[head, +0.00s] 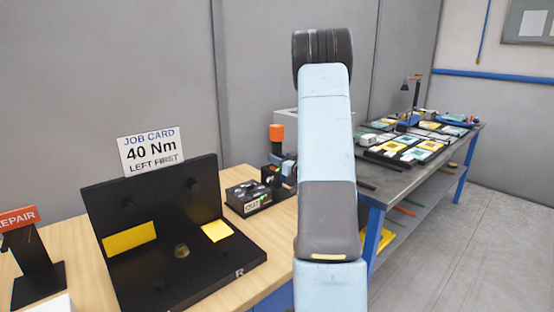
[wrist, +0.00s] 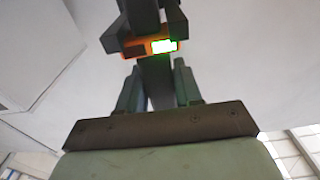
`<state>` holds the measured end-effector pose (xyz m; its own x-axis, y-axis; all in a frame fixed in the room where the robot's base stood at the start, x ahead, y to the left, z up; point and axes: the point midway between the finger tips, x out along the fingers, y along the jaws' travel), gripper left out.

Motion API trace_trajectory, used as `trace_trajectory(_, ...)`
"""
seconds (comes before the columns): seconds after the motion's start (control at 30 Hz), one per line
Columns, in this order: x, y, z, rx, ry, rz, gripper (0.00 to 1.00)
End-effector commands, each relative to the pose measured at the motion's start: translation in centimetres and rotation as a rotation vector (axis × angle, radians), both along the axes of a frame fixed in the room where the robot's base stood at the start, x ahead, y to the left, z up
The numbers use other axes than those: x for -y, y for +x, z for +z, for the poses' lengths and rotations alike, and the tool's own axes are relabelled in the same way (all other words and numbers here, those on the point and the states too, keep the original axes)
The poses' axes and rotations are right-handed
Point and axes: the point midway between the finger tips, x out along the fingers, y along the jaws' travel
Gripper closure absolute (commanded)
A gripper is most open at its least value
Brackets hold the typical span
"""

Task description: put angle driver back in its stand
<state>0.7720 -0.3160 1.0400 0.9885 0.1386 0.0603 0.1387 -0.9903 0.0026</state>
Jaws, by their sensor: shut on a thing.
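The angle driver (wrist: 155,80) is a dark tool with an orange band and a lit green display (wrist: 163,46) in the wrist view. My gripper (wrist: 157,88) is shut on its dark body, one finger on each side. Dark blocky parts lie beyond the display at the top of the picture; I cannot tell whether they belong to the driver or its stand. In the head view my arm hides most of the gripper. An orange-topped dark upright (head: 277,133) shows just left of the arm, above the bench; whether it is the driver or the stand is unclear.
A black fixture (head: 150,195) with yellow patches and a "40 Nm" job card (head: 151,151) stands on the wooden bench (head: 268,229). A small labelled black box (head: 248,197) is right of it. A REPAIR stand (head: 32,255) is far left. A grey table (head: 405,176) with trays is at right.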

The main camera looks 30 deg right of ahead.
Motion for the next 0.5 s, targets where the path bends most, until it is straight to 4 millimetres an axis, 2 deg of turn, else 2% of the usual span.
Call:
trace_trajectory(0.3,0.02,0.03,-0.16,0.004,0.0,0.0,1.0)
trace_trajectory(0.33,0.02,0.03,-0.16,0.004,0.0,0.0,0.64)
trace_trajectory(0.5,0.01,0.02,-0.21,0.002,-0.001,0.0,0.47)
